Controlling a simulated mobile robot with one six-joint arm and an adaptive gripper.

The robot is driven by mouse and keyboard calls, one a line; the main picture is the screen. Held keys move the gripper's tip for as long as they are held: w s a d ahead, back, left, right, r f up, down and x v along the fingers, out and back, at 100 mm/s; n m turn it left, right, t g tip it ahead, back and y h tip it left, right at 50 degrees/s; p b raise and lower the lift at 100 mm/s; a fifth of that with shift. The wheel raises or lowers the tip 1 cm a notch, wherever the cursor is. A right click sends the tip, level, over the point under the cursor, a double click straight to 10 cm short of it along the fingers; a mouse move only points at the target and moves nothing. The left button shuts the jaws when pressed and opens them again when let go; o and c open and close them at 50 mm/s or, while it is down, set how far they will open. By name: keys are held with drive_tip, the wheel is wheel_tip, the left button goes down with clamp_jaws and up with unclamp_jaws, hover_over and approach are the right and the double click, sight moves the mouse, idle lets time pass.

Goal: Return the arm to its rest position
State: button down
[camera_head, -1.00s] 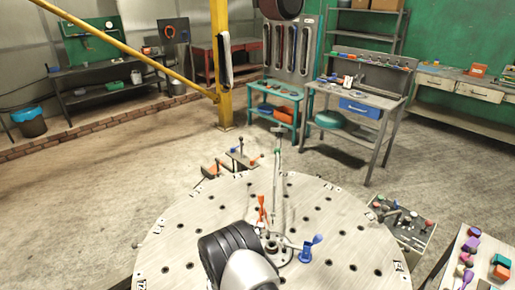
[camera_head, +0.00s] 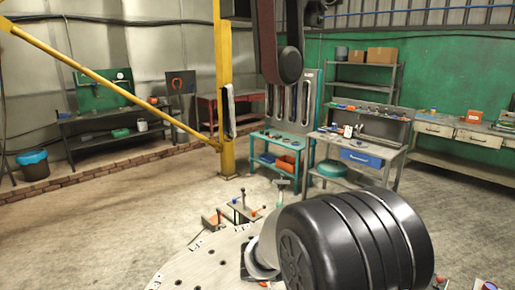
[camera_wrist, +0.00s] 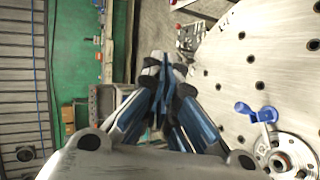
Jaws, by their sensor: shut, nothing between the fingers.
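My gripper (camera_wrist: 166,84) shows in the wrist view. Its blue and grey fingers come together at the tips, with nothing between them. They are above the floor area beside the round metal table (camera_wrist: 240,72), not touching anything that I can see. In the head view my arm's large black joint (camera_head: 355,240) fills the lower right, over the table (camera_head: 195,268). The gripper itself does not show in the head view.
A blue lever piece (camera_wrist: 258,113) and a round metal fitting (camera_wrist: 290,158) are on the table. A teal cart (camera_head: 283,140) and a grey workbench (camera_head: 362,148) stand beyond it. A yellow post (camera_head: 226,100) rises left of centre. Open floor (camera_head: 110,220) lies to the left.

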drive_tip(key=s+d+r+m+g+y, duration=0.1)
drive_tip(key=s+r+m+g+y, duration=0.1)
drive_tip(key=s, duration=0.6)
drive_tip(key=s+d+r+m+g+y, duration=0.1)
drive_tip(key=s+r+y, duration=0.15)
drive_tip(key=s, duration=0.45)
drive_tip(key=s+a+r+m+t+y, duration=0.1)
drive_tip(key=s+a+t+y, duration=0.2)
drive_tip(key=s+a+y, duration=0.5)
drive_tip(key=s+a, duration=0.1)
drive_tip(key=s, duration=0.3)
drive_tip(key=shift+s+a+b, duration=0.35)
drive_tip(key=shift+d, duration=0.1)
